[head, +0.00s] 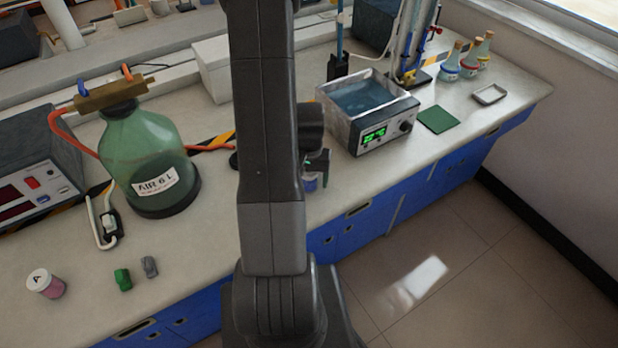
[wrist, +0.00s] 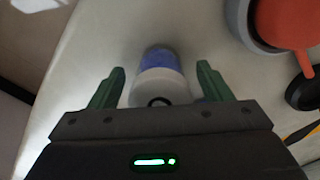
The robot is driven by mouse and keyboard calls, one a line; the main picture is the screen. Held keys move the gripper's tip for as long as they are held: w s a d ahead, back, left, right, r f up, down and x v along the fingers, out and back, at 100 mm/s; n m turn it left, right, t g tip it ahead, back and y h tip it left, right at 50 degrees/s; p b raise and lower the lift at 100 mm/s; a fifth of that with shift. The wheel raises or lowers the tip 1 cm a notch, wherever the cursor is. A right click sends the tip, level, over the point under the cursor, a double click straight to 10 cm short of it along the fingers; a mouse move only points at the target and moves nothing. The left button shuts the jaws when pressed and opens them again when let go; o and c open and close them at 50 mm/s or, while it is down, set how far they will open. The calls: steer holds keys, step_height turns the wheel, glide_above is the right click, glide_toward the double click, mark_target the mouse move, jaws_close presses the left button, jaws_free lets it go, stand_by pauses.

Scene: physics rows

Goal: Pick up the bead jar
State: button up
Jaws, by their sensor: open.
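A small jar with blue contents and a pale lid (wrist: 160,84) stands on the bench in the wrist view, between the fingers of my gripper (wrist: 161,68). A dark round mark shows on its lid, partly cut off by the gripper body. The fingers are open, with a gap on each side of the jar. In the head view my arm hides most of this spot; a bit of the blue jar (head: 311,184) shows under the gripper. Another jar, with pink contents and a white lid marked A (head: 47,284), stands at the bench's left front.
A green bottle (head: 150,160) with orange tubing stands left of my arm. A water bath (head: 368,112) stands to the right. A green and a grey small block (head: 149,267) lie near the pink jar. The bench front edge is close to the blue jar.

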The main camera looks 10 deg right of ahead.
steer(key=c, duration=1.1)
